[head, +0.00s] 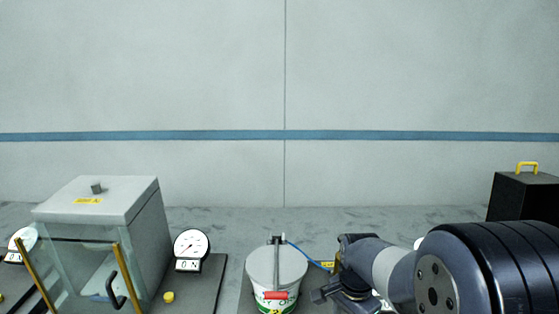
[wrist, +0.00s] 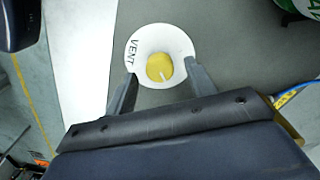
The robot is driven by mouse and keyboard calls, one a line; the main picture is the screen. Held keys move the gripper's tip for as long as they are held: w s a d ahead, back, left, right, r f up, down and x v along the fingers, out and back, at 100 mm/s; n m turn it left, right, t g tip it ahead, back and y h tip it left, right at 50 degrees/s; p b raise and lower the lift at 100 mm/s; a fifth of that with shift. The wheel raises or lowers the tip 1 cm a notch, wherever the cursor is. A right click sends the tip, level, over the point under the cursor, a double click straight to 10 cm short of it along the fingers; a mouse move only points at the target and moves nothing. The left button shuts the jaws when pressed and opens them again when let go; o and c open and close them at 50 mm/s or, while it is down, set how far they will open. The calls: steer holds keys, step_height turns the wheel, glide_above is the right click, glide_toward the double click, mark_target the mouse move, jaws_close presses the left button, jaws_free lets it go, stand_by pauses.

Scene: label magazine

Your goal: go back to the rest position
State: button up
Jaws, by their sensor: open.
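In the wrist view my gripper (wrist: 160,80) is open, with its two dark fingers spread. A yellow knob (wrist: 158,67) on a round white plate marked VENT (wrist: 178,40) shows between and just past the fingertips. Nothing is held. I cannot tell whether the fingers touch the plate. In the head view my arm (head: 395,270) reaches in from the lower right, and my fingers cannot be made out there.
A white bucket (head: 262,292) with a grey lid and red grip stands left of my arm. A blue cable (head: 308,257) runs beside it. Further left are a dial gauge (head: 191,245) and a glass-fronted cabinet (head: 141,215). A black box (head: 515,200) stands at right.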

step_height(320, 180, up, 10)
step_height(320, 180, down, 11)
steer(key=shift+f, duration=0.1)
steer(key=n, duration=0.8)
steer(key=shift+n, duration=0.4)
steer(key=n, duration=0.4)
steer(key=shift+n, duration=0.3)
steer(key=n, duration=0.4)
steer(key=shift+r, duration=1.35)
steer(key=shift+s, duration=0.15)
